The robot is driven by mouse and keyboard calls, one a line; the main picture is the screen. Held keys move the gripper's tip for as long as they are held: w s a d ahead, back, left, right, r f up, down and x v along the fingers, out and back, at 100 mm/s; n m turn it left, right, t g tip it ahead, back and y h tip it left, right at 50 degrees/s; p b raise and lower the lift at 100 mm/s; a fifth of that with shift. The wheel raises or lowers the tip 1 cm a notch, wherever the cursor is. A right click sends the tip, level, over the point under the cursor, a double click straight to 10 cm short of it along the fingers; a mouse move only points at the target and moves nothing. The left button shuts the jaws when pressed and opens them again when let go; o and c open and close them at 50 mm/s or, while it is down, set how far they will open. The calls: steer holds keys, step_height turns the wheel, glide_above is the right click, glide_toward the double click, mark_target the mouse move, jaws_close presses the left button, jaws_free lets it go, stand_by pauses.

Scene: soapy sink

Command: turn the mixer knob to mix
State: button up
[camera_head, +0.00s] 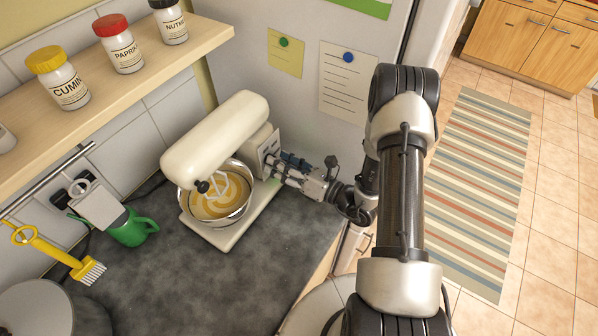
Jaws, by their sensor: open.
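A cream stand mixer (215,140) stands on the dark counter. Its metal bowl (240,212) holds a yellowish batter with the beater down in it. A pale panel with small dark marks (268,147) is on the mixer's right side. My gripper (272,167) is open, with its fingertips at or very close to this side panel. The knob cannot be made out clearly; the fingers seem to cover part of that side. A small black round part (202,187) is at the front end of the mixer head. I cannot tell whether the fingers touch anything.
A shelf (130,75) with spice jars runs above. The counter front (230,285) is clear.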

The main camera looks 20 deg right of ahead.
steer(key=v, duration=1)
steer(key=shift+s, duration=0.15)
steer(key=s+a+r+n+g+y+b, duration=0.1)
steer(key=s+a+r+n+g+b, duration=0.1)
steer(key=s+a+r+n+g, duration=0.65)
steer(key=s+a+r+n+g+b, duration=0.1)
steer(key=s+a+r+n+g, duration=0.35)
steer(key=n, duration=0.75)
steer(key=s+d+r+n+t+h+b, duration=0.3)
steer(key=s+d+r+n+h, duration=0.1)
steer(key=n+h, duration=0.7)
steer(key=s+d+n, duration=0.1)
steer(key=d+n, duration=0.1)
steer(key=n, duration=0.1)
steer(key=shift+s+r+n+h+b, duration=0.2)
steer(key=shift+s+n+h+b, duration=0.1)
steer(key=shift+n+b, duration=0.1)
